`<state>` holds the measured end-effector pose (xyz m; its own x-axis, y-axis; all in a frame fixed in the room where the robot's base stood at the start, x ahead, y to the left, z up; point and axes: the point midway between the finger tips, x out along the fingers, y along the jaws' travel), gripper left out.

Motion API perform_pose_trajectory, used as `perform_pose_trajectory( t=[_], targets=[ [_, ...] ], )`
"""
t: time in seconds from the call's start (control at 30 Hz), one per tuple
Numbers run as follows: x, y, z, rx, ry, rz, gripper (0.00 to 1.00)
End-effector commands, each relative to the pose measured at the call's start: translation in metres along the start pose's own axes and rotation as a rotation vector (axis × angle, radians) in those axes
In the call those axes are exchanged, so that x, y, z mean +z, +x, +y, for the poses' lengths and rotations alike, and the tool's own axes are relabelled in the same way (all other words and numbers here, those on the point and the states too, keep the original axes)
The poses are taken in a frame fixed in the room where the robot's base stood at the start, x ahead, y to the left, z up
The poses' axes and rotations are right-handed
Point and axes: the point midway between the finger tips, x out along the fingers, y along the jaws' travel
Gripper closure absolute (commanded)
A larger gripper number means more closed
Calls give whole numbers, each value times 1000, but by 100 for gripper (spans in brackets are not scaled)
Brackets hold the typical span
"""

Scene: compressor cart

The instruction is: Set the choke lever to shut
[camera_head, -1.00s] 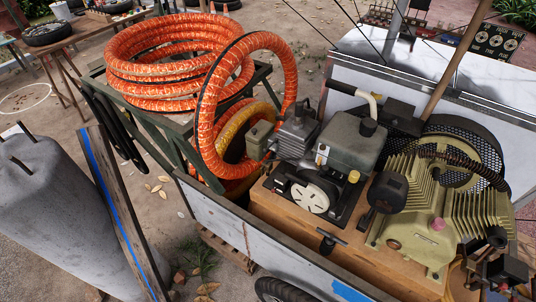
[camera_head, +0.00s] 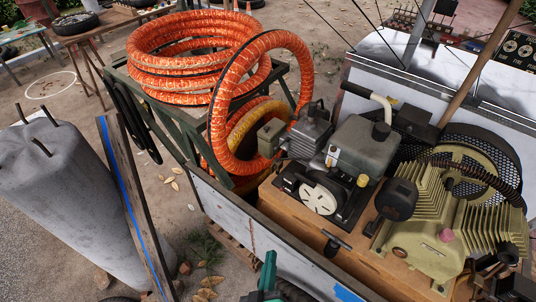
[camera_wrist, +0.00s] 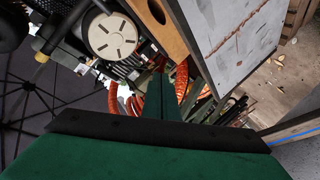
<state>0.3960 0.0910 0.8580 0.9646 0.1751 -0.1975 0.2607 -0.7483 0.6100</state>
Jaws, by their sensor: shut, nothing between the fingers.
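The small engine (camera_head: 362,148) sits on the cart's wooden base, with a white slotted disc (camera_head: 320,196) on its front. The disc also shows in the wrist view (camera_wrist: 112,36). I cannot surely pick out the choke lever among the small parts around the engine. A black T-shaped handle (camera_head: 336,242) stands at the front edge of the base. My green gripper (camera_head: 268,262) is at the bottom of the head view, in front of the cart's side panel. In the wrist view my gripper (camera_wrist: 159,76) is shut and empty, apart from the engine.
The cart's pale side panel (camera_head: 228,212) stands between the open ground and the engine. A ribbed compressor (camera_head: 425,235) fills the base's right side. Orange hose (camera_head: 262,160) loops left of the engine. A grey cylinder (camera_head: 62,190) and a blue-striped plank (camera_head: 130,205) stand at left.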

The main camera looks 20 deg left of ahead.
Motion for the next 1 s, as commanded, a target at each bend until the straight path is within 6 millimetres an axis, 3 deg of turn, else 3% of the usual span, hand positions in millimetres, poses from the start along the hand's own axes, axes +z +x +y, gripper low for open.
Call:
perform_pose_trajectory(
  t=[0.1,0.3,0.6,0.8,1.0],
  targets=[
    [-30,38,1,9,-146,28,100],
    [-86,89,8,49,-382,46,100],
    [-169,133,26,137,-635,37,100],
    [-193,141,33,166,-696,26,100],
    [-196,157,36,170,-704,22,100]
  ],
)
